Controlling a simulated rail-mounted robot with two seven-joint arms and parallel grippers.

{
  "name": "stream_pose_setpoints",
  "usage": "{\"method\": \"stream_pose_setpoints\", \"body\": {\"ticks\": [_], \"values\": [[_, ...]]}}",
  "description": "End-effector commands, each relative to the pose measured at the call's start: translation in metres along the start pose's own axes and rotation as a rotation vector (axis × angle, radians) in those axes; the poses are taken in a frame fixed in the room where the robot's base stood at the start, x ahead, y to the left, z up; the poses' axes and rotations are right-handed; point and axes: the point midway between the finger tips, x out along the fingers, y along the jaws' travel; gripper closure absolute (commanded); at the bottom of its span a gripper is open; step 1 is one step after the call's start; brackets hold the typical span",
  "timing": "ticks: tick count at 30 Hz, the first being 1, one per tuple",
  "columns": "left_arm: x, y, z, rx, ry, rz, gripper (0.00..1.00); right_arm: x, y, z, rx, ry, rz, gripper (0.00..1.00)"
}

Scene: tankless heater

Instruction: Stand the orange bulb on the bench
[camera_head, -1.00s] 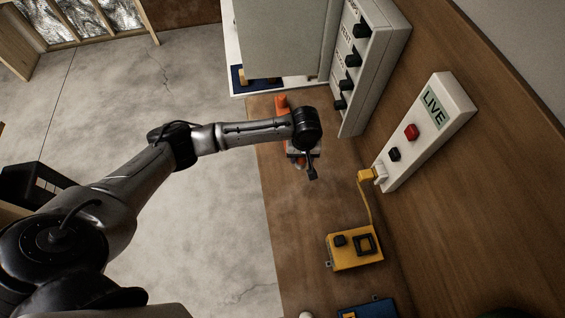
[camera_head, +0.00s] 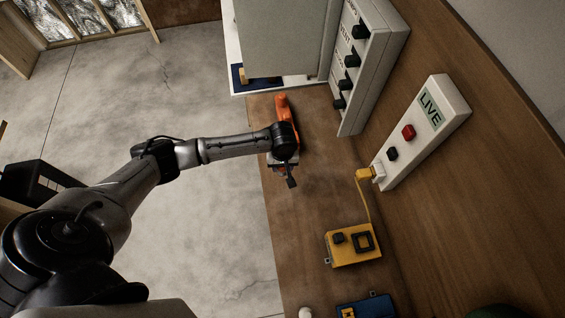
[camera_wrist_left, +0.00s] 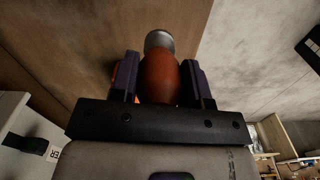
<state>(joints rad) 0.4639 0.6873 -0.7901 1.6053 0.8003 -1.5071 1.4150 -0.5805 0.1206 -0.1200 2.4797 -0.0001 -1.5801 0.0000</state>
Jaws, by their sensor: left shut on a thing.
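The orange bulb (camera_wrist_left: 160,78) shows in the left wrist view, with its grey metal cap (camera_wrist_left: 159,41) pointing away from the wrist. My left gripper (camera_wrist_left: 161,88) is shut on it, one dark finger on each side. In the head view my left gripper (camera_head: 284,166) is over the left edge of the wooden bench (camera_head: 310,215), and the arm mostly hides the bulb there. I cannot tell the gap between the bulb and the bench. My right gripper is not in view.
An orange tool-like object (camera_head: 284,108) lies on the bench just beyond my left gripper. A yellow box (camera_head: 352,246) with a cord, a white LIVE panel (camera_head: 425,130) and a grey panel with black knobs (camera_head: 370,65) stand to the right. The bench nearer than the gripper is partly clear.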

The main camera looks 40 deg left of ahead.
Motion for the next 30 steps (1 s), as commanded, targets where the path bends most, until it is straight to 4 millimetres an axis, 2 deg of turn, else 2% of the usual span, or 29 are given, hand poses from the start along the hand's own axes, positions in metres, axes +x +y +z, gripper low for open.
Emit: {"method": "stream_pose_setpoints", "body": {"ticks": [2, 4, 9, 18, 30], "values": [[-0.005, 0.001, 0.002, 0.001, -0.001, 0.0, 0.91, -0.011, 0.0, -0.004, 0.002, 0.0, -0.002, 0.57], [0.008, 0.0, 0.001, 0.0, -0.001, 0.0, 0.91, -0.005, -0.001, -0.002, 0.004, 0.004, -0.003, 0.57], [0.026, 0.0, 0.001, -0.001, -0.001, 0.0, 0.91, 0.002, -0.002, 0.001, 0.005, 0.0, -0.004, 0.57], [0.05, 0.0, 0.001, 0.0, 0.0, 0.0, 0.91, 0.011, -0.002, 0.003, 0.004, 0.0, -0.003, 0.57], [0.059, 0.001, 0.001, 0.0, 0.001, 0.001, 0.91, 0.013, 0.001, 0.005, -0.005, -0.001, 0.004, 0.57]]}}
